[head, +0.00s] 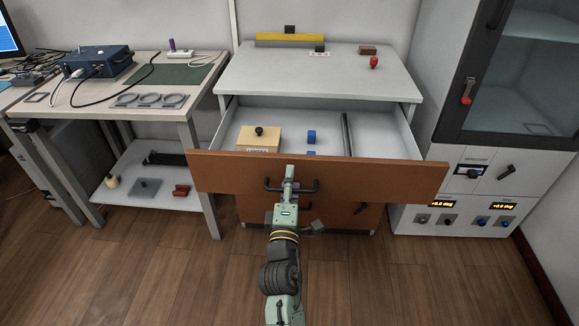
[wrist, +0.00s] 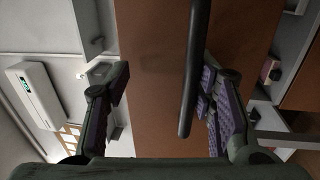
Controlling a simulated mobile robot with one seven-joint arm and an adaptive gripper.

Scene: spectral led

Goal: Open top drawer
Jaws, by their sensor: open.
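The top drawer (head: 230,168) has a brown wooden front and is pulled well out of the white cabinet, its inside showing. Its dark bar handle (head: 306,187) is on the front's middle. My gripper (head: 290,178) is at the handle. In the wrist view my gripper (wrist: 163,90) is open, and the handle (wrist: 195,70) lies between its fingers, closer to the right finger. I cannot tell whether that finger touches it. The drawer front (wrist: 150,60) fills the middle of the wrist view.
Inside the drawer are a wooden box (head: 258,139) with a black knob, blue blocks (head: 311,137) and a dark divider (head: 347,135). A red item (head: 374,62) stands on the cabinet top (head: 290,75). A workbench (head: 90,100) is left, a glass-doored unit (head: 465,180) right. The floor in front is clear.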

